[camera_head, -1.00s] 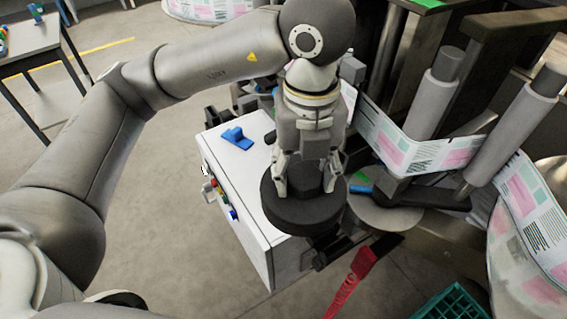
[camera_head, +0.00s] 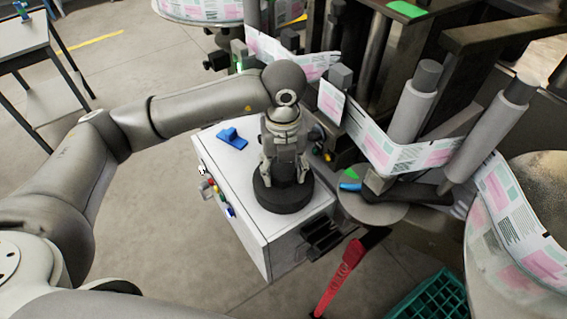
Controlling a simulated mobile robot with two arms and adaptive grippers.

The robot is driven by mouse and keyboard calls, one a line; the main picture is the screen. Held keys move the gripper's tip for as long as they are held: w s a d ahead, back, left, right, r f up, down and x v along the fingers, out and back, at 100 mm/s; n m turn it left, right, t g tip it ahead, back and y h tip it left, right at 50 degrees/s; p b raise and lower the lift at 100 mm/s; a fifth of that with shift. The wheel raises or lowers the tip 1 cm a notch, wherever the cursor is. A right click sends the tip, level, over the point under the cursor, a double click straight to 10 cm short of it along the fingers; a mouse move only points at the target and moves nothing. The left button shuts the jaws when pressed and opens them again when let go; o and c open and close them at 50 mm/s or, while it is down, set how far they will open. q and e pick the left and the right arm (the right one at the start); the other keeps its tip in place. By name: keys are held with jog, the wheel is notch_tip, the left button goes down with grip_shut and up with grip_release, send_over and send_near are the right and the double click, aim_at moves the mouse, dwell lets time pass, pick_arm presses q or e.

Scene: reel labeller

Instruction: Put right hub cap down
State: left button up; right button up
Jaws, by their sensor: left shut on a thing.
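The hub cap (camera_head: 282,196) is a thick dark disc with a raised centre. It is at the right part of the white cabinet's top (camera_head: 222,163), and it appears to rest on that surface. My left gripper (camera_head: 284,178) points down from above and is shut on the hub cap's centre, with a finger on each side. My right gripper is not in view.
A blue clamp-like part (camera_head: 232,138) lies on the cabinet top behind the hub cap. A round grey plate (camera_head: 370,207) and rollers (camera_head: 415,100) with a printed label web stand at right. A red-handled tool (camera_head: 345,275) and green crate (camera_head: 430,297) are at front.

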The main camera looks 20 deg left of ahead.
aim_at(284, 170)
pick_arm(q)
jog(key=shift+f, duration=0.1)
jog(key=o, duration=1.1)
jog(key=shift+r, duration=0.25)
jog(key=shift+r+b, duration=1.5)
jog(key=shift+r, duration=4.4)
